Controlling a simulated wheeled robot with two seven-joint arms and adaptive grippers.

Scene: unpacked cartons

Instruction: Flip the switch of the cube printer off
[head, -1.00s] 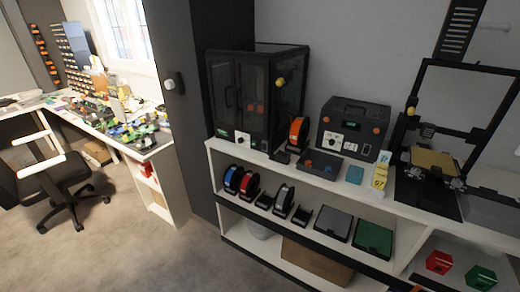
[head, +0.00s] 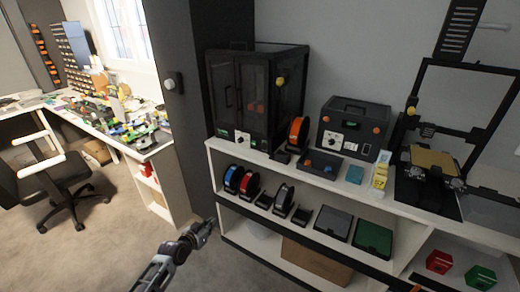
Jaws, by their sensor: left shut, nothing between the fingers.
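The cube printer (head: 262,95) is a black enclosed box with dark glass doors. It stands at the left end of the white shelf's top. A white switch panel with a dark knob (head: 243,138) is low on its front, beside a small green display. The switch's exact position is too small to tell. My left gripper (head: 208,226) is at lower middle, below and left of the printer, near the left end of the lower shelf. It is shut and empty, well apart from the printer. My right gripper is not in view.
The white shelf (head: 385,208) also holds a dark control box (head: 353,128), a filament spool (head: 298,132), a tray (head: 320,165) and an open-frame printer (head: 432,165). Spools and bins fill the lower shelf. A tall dark cabinet (head: 190,110) stands left of the cube printer. The floor at left front is clear, beside a chair (head: 50,170).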

